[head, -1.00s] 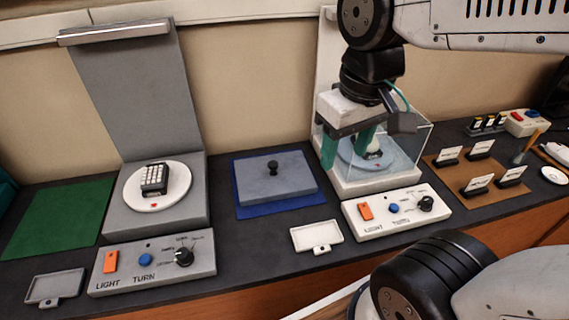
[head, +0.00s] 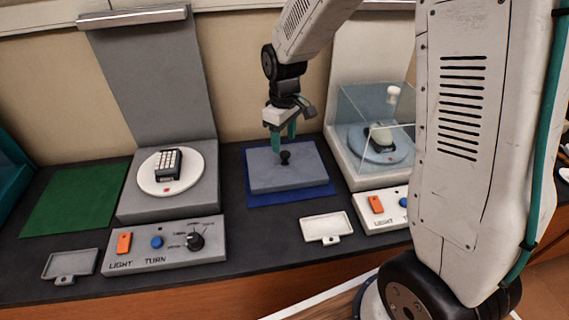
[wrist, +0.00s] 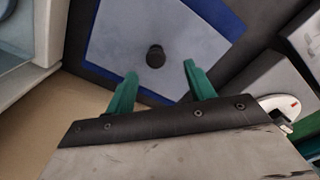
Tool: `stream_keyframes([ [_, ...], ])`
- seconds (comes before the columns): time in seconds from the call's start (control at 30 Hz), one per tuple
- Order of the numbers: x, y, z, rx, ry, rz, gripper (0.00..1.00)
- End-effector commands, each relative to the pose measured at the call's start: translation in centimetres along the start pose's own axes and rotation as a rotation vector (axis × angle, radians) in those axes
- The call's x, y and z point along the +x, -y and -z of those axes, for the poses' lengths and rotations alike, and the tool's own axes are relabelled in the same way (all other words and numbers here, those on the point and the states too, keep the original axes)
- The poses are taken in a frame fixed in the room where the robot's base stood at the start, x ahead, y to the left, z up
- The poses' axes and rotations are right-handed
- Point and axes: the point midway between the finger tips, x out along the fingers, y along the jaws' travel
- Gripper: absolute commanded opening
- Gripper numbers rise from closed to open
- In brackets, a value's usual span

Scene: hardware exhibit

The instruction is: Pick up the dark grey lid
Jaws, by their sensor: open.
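The dark grey lid (head: 287,173) is a flat square slab with a small black knob (head: 285,157) at its middle. It lies on a blue mat (head: 291,198) at the centre of the counter. In the wrist view the lid (wrist: 185,35) fills the upper middle, and its knob (wrist: 155,56) shows a little beyond the fingertips and between their lines. My gripper (head: 284,143) is above the lid, its green fingers pointing down near the knob. In the wrist view my gripper (wrist: 160,70) is open, with nothing between the fingers.
Left of the lid stands a grey exhibit with a white turntable (head: 171,172) holding a dark keypad device (head: 167,162). Right of it is a clear-walled case (head: 382,130) with a blue disc. A white tray (head: 325,228) lies in front. A green mat (head: 75,198) is bare.

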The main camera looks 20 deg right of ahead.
Motion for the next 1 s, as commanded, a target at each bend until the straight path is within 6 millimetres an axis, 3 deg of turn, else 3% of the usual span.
stream_keyframes([
  [0.43,5.9,-0.7,0.0,0.001,0.004,0.002,0.54],
  [0.77,6.7,-0.8,0.1,0.002,0.0,0.0,0.54],
  [0.97,6.7,-0.8,0.1,0.002,0.0,0.0,0.01],
  [1.0,6.7,-0.8,0.1,0.002,0.001,0.0,0.01],
])
